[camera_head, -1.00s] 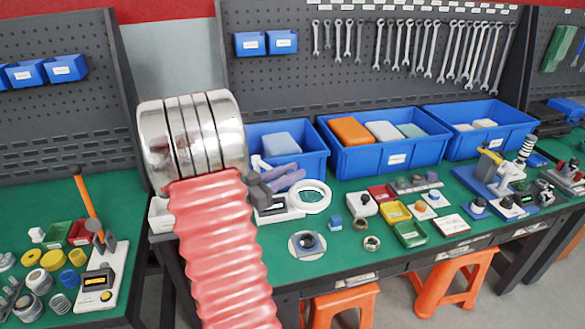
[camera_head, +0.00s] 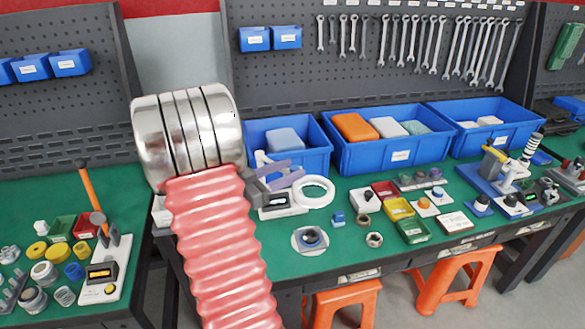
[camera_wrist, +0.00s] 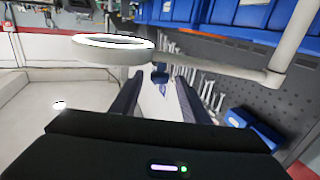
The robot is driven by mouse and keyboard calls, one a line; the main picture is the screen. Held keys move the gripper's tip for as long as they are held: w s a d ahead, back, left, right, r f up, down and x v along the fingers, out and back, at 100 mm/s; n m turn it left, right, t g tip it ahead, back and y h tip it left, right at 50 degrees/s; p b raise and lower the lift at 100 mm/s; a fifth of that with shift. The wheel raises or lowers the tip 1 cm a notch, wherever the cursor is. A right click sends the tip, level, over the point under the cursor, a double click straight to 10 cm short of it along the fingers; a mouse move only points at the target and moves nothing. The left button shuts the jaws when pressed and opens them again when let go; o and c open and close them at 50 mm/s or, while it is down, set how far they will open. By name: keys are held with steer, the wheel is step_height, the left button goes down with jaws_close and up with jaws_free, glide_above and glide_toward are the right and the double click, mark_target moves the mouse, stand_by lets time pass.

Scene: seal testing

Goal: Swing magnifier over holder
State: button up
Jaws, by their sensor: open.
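The magnifier is a white ring (camera_head: 330,192) over the green bench, right of my gripper (camera_head: 297,168). In the wrist view the ring (camera_wrist: 112,58) shows on a thin arm (camera_wrist: 225,71) leading to a pale post at the right. My gripper (camera_wrist: 160,77) is open, its two fingers apart, and the ring is beyond the fingertips there. I cannot tell whether a finger touches it.
A white device with a dark display (camera_head: 283,204) is under my gripper. Blue bins (camera_head: 385,155) line the back of the bench. Small parts and a green tray (camera_head: 412,232) are to the right. Orange stools (camera_head: 455,276) stand at the front.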

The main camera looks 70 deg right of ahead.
steer(key=v, duration=1.1)
steer(key=shift+w+a, duration=0.25)
steer(key=shift+a, duration=0.05)
